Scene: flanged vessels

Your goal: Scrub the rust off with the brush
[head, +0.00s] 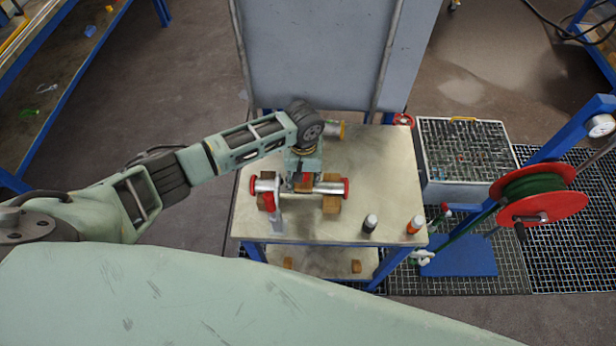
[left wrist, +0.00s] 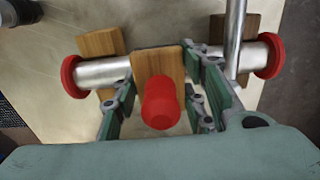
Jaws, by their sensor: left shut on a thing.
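The silver pipe vessel (head: 328,187) with red end flanges lies across wooden blocks on the table; it also shows in the left wrist view (left wrist: 103,72). My left gripper (head: 303,180) is over the middle of the pipe. In the left wrist view its green fingers (left wrist: 160,105) are shut on the brush, a wooden block (left wrist: 158,62) with a red knob (left wrist: 159,103). The brush covers the middle of the pipe; I cannot tell whether it touches. No rust is clearly visible. My right gripper is not in view.
A silver and red rod-like part (head: 276,218) crosses one end of the pipe. A red hose reel (head: 543,208) and a grated bin (head: 465,150) stand to the right.

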